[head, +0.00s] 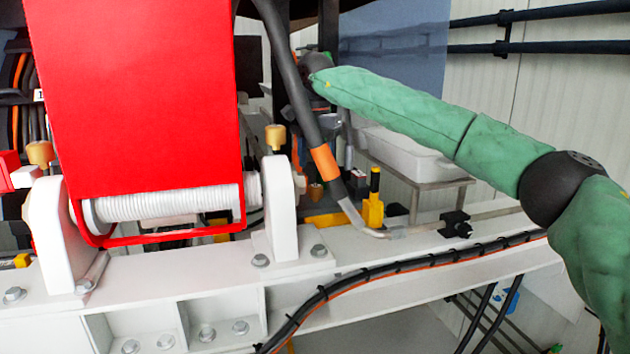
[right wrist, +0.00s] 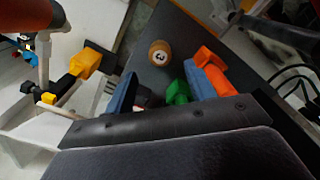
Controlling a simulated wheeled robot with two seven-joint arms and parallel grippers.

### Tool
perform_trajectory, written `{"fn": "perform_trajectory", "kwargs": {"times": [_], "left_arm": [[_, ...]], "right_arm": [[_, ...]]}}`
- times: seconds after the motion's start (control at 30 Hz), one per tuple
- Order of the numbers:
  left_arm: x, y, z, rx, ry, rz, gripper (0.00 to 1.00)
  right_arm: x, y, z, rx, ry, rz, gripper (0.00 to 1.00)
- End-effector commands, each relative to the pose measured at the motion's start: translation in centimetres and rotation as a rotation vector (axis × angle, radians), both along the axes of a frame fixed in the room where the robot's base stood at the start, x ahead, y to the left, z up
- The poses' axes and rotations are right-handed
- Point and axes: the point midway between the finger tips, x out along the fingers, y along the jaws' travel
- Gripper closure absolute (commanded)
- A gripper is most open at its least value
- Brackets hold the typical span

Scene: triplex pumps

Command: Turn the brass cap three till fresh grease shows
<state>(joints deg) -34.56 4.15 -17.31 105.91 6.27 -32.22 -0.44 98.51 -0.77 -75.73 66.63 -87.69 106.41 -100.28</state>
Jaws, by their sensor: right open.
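The brass cap three (right wrist: 159,53) shows in the right wrist view as a round tan cap with a dark "3" on its pale end. My right gripper (right wrist: 160,76) is open, with one blue-padded finger on each side. The cap lies just beyond the fingertips, between their lines, and I see no contact. In the head view my right gripper (head: 329,128) is small and partly hidden behind a dark hose. A small brass piece (head: 315,191) shows below it; I cannot tell whether this is cap three. My left gripper is not in view.
Two other brass caps (head: 40,154) (head: 275,137) top the white brackets beside the red guard (head: 140,95) and white roller (head: 165,204). A hose with an orange band (head: 323,161) crosses before my gripper. A yellow-and-black fitting (right wrist: 86,62) stands left of the fingers.

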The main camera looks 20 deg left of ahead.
Motion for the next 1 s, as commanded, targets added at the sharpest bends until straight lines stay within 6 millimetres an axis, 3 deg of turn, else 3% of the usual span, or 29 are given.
{"fn": "perform_trajectory", "kwargs": {"times": [0.4, 0.7, 0.93, 1.0], "left_arm": [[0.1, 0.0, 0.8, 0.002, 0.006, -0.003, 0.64], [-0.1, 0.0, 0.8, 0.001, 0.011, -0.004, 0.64], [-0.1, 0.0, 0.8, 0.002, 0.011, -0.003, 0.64], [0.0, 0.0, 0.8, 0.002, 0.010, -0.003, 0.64]], "right_arm": [[0.0, 0.0, -5.5, 0.001, 0.001, 0.000, 0.45], [-0.1, 0.0, -6.0, 0.002, 0.001, 0.000, 0.45], [0.0, 0.0, -5.9, 0.002, 0.001, 0.000, 0.89], [0.0, 0.0, -5.9, 0.002, 0.001, 0.000, 0.90]]}}
